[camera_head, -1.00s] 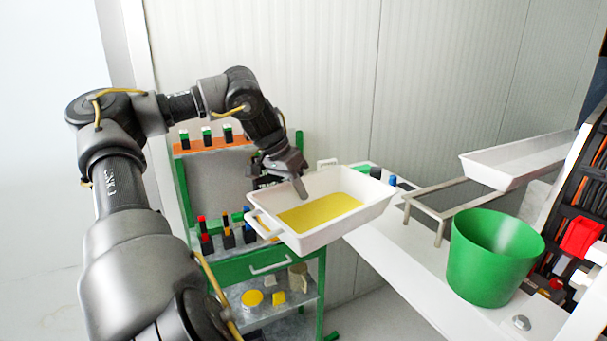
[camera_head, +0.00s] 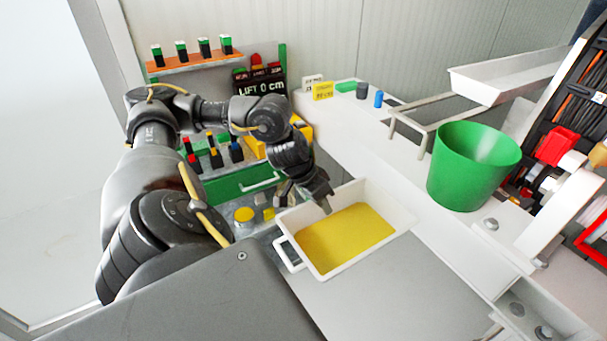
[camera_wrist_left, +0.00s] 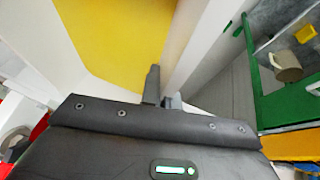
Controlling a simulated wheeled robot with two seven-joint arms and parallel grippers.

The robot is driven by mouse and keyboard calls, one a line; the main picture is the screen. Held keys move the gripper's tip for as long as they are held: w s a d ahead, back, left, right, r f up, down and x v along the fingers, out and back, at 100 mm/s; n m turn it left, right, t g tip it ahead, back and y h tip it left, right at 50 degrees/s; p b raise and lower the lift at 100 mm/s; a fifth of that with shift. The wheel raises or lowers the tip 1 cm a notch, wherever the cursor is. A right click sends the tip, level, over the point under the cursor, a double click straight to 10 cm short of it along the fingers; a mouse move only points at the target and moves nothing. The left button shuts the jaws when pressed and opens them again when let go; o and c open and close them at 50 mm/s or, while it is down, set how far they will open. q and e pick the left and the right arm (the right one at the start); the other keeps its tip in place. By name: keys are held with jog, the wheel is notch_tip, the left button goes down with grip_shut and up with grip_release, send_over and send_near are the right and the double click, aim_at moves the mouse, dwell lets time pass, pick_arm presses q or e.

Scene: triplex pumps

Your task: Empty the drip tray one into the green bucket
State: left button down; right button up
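The drip tray (camera_head: 408,217) is white and rectangular, with a loop handle on its left end and yellow liquid (camera_head: 347,238) inside. My left gripper (camera_head: 324,204) is shut on the tray's wall on the far left side. In the left wrist view the fingers (camera_wrist_left: 164,96) of my left gripper straddle the tray wall (camera_wrist_left: 193,45), with the yellow liquid (camera_wrist_left: 115,35) beyond. The tray looks roughly level, held left of the green bucket (camera_head: 470,165), apart from it. The bucket stands upright on a white surface; its bottom inside is hidden. My right gripper is not in view.
A second white tray (camera_head: 510,75) sits raised behind the bucket, with a metal frame (camera_head: 425,118) beside it. A green-framed cart (camera_head: 240,184) with small items stands at the left. Hoses and red parts (camera_head: 556,147) crowd the right. The white surface (camera_head: 372,135) between has some room.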

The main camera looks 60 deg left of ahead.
aim_at(368, 244)
pick_arm(q)
jog(key=d+m, duration=0.1)
jog(key=d, duration=0.3)
jog(key=w+d+m, duration=0.1)
jog(key=d, duration=0.3)
jog(key=w+d+m+h, duration=0.1)
jog(key=d, duration=0.3)
jog(key=shift+w+f+g, duration=0.25)
jog(key=shift+f+g, duration=0.15)
jog(key=w+d+r+m+g, duration=0.1)
jog(key=w+d+r+m, duration=0.1)
jog(key=d, duration=0.6)
notch_tip(368, 244, up, 2)
jog(key=shift+w+d+r+m+h, duration=0.2)
jog(key=shift+w+d+m+h, duration=0.15)
jog(key=shift+m, duration=0.35)
jog(key=shift+s, duration=0.15)
